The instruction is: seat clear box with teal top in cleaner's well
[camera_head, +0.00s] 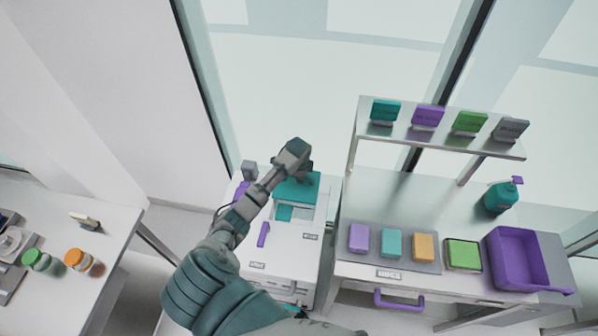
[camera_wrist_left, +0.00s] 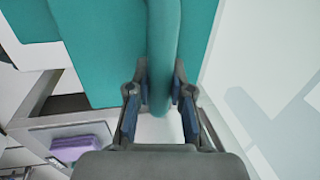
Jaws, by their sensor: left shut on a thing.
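My left gripper (camera_head: 301,172) is over the back of the white cleaner (camera_head: 286,257). In the left wrist view its two fingers (camera_wrist_left: 160,105) are closed on a teal bar (camera_wrist_left: 164,50), which runs between them like a handle. Broad teal surfaces (camera_wrist_left: 105,50) lie beyond the bar; in the head view a flat teal top (camera_head: 305,192) shows just under the gripper. The clear walls of the box cannot be made out, and the wrist hides part of the teal top. I cannot tell whether the box is in the well or above it. My right gripper is out of view.
A purple piece (camera_wrist_left: 84,148) lies in a recess at lower left of the wrist view. A metal bench (camera_head: 400,205) at right holds coloured blocks, a purple bin (camera_head: 515,262) and a teal bottle (camera_head: 499,196). A white table (camera_head: 75,290) with jars stands at left.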

